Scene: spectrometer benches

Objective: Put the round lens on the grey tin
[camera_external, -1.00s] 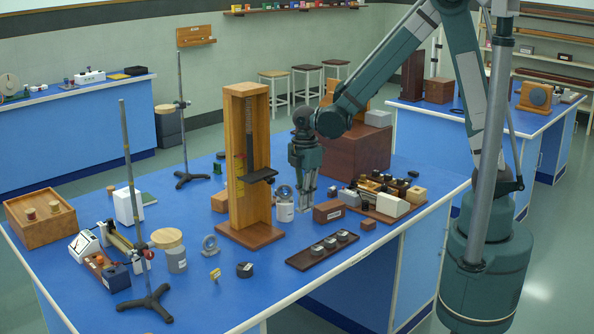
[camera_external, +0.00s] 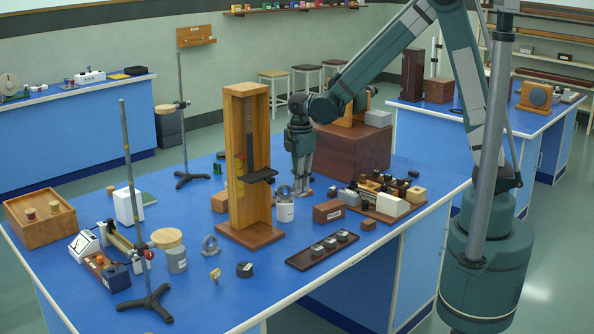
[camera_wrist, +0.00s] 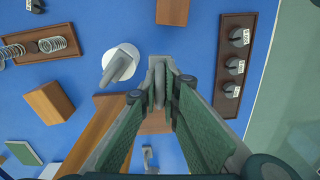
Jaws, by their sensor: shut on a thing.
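A round, glassy, dark-rimmed lens (camera_external: 284,191) shows upright at the top of a pale grey-white tin (camera_external: 285,212) with a label. In the wrist view a narrow grey piece (camera_wrist: 119,67), probably this lens nearly edge-on, stands over the tin's pale round top (camera_wrist: 132,53). My gripper (camera_external: 301,194) is just right of the lens in the external view, above the bench. In the wrist view my gripper (camera_wrist: 160,85) is shut on a narrow grey thing, seen edge-on between the fingertips. Its face is hidden, so I cannot tell what it is.
A tall wooden stand (camera_external: 237,150) rises left of the tin. A brown block (camera_external: 328,211) and a dark rack with several knobs (camera_external: 303,258) lie right and in front. A grey ring on a foot (camera_external: 209,244) and a wood-lidded jar (camera_external: 176,261) stand farther left.

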